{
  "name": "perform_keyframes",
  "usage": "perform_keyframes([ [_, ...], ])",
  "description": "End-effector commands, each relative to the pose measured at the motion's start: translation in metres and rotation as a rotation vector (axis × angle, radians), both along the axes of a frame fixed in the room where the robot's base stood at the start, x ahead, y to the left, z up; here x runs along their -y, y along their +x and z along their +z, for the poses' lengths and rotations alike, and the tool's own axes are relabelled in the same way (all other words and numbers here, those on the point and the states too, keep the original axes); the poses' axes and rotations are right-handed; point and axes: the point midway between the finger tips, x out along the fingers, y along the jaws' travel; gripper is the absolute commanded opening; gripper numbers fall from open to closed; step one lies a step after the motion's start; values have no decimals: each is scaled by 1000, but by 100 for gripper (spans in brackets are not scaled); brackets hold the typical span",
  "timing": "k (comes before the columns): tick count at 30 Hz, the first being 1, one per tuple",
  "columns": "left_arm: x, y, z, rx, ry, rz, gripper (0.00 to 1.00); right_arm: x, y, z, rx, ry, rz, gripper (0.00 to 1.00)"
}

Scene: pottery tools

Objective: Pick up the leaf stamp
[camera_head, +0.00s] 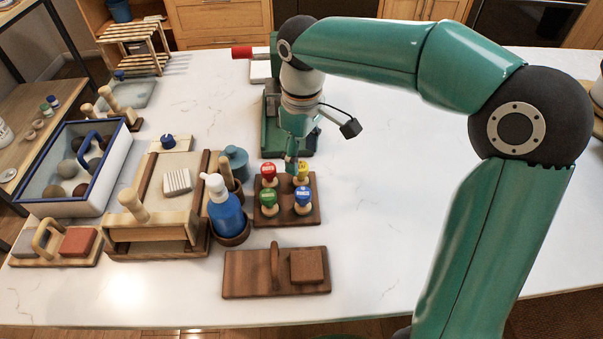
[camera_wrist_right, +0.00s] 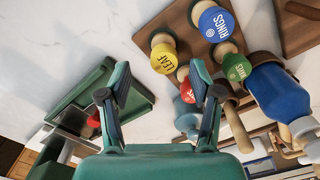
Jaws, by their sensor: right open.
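The leaf stamp (camera_head: 303,170) has a yellow head and stands at the back right of a dark wooden stand (camera_head: 285,214). In the right wrist view its yellow top (camera_wrist_right: 164,59) reads LEAF and lies just beyond my fingertips. My right gripper (camera_head: 291,163) is open and empty, pointing down close to the back of the stand, slightly left of the leaf stamp. In the right wrist view its two fingers (camera_wrist_right: 160,82) are spread apart, with no contact visible. My left gripper is not in view.
Red (camera_head: 268,171), green (camera_head: 267,196) and blue (camera_head: 303,198) stamps share the stand. A blue bottle (camera_head: 226,210) stands to the left. A wooden board with a handle (camera_head: 250,273) lies in front. The white table is clear to the right.

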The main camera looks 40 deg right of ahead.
Motion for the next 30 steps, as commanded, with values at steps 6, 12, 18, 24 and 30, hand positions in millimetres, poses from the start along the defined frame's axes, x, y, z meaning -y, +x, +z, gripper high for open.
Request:
perform_keyframes([
  [6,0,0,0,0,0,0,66,0,0,-13,-1,0,0,64],
  [12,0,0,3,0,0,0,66,-5,1,-38,-5,-1,1,64],
  [18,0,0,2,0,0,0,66,-5,1,-60,-2,0,-1,64],
  [24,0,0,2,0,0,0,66,-5,2,-62,0,0,-1,64],
  [30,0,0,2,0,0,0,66,-5,2,-61,0,0,0,39],
])
